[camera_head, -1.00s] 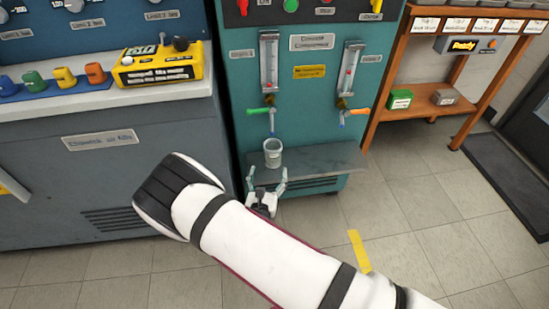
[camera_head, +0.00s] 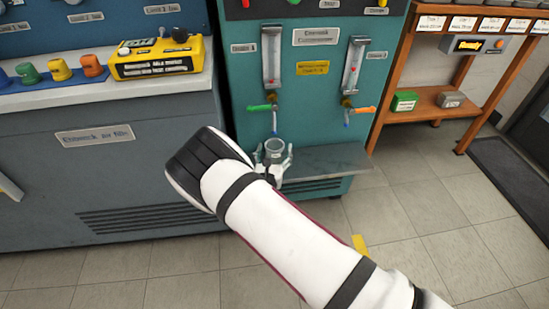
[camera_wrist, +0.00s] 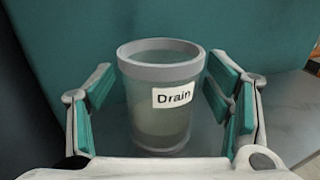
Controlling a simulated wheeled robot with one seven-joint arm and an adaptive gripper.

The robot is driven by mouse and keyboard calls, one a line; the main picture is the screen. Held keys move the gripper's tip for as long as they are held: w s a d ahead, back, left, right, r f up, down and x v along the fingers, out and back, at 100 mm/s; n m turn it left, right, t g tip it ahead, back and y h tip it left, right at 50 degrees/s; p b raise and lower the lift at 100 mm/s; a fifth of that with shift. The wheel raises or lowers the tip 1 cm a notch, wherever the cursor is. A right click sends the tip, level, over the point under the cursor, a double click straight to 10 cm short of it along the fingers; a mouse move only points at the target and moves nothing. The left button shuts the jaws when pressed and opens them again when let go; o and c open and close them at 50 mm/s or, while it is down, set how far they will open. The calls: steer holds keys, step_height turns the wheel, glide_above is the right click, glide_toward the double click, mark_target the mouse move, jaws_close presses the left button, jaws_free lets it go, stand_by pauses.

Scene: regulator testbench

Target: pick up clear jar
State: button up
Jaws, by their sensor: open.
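The clear jar (camera_wrist: 158,115) is a see-through cup with a grey rim and a white "Drain" label. It stands upright on the grey shelf of the teal machine, and its rim also shows in the head view (camera_head: 275,146). My gripper (camera_wrist: 160,92) is open, with its teal-padded fingers on either side of the jar. A gap shows on the left, and the right pads are close to the jar wall; I cannot tell if they touch. In the head view my gripper (camera_head: 273,158) is partly hidden by my arm, as is the jar's lower part.
The teal machine (camera_head: 312,90) rises behind the jar, with a green-handled tap (camera_head: 261,108) above it and an orange-handled tap (camera_head: 362,110) to the right. The shelf (camera_head: 335,160) is bare to the right. A grey cabinet (camera_head: 95,180) stands at left.

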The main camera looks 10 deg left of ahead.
steer(key=c, duration=1.4)
steer(key=shift+r, duration=0.15)
steer(key=shift+r+p, duration=0.5)
steer(key=shift+r, duration=0.05)
steer(key=s+p, duration=0.1)
steer(key=s, duration=0.5)
steer(key=s+p, duration=0.2)
steer(key=s, duration=0.4)
steer(key=s+p, duration=0.2)
steer(key=s, duration=0.4)
steer(key=shift+a+r, duration=0.1)
steer(key=shift+a, duration=0.2)
